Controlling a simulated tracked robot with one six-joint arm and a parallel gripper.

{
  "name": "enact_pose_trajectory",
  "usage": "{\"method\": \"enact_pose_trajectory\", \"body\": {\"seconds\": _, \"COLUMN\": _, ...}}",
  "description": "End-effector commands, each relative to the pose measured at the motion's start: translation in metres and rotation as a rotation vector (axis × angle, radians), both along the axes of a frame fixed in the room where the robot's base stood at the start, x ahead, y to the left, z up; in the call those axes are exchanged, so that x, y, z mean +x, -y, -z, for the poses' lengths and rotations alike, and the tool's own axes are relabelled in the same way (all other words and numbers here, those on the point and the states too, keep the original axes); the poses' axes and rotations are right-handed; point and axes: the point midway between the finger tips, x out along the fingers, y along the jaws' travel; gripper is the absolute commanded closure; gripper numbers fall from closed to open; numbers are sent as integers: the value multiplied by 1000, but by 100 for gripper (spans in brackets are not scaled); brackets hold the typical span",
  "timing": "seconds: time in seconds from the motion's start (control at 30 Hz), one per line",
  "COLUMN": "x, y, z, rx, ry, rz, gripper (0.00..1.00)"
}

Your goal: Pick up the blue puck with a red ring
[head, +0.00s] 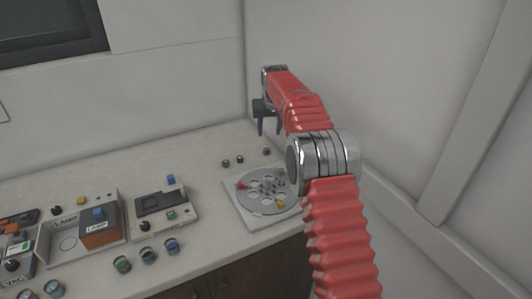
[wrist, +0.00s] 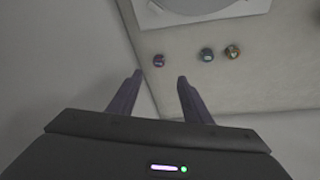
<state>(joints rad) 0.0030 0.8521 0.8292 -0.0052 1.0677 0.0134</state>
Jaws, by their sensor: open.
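Three small dark pucks lie on the counter near the back corner. The one nearest the corner looks blue-purple (head: 266,151); in the wrist view this puck (wrist: 159,61) shows a faint reddish mark, but I cannot make out a full ring. The other two, a dark puck (wrist: 207,54) and a puck with an orange-brown top (wrist: 232,51), sit side by side to its right there. My gripper (head: 269,132) is open and empty, above the counter at the corner. In the wrist view, the blue-purple puck appears just beyond and between the fingertips (wrist: 160,77).
A white plate unit with a round, holed disc (head: 245,207) stands in front of the pucks. Several pucks (head: 148,256) line the front edge. Walls close off the corner.

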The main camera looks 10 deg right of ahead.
Motion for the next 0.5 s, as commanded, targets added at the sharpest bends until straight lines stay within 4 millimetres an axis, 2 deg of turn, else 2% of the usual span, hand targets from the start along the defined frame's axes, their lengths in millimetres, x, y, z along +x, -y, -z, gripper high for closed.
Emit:
{"method": "enact_pose_trajectory", "body": {"seconds": 0.37, "x": 2, "y": 0, "z": 2, "rx": 0, "ry": 0, "rz": 1, "gripper": 55}}
{"method": "enact_pose_trajectory", "body": {"seconds": 0.5, "x": 4, "y": 1, "z": 10, "rx": 0, "ry": -1, "rz": 1, "gripper": 55}}
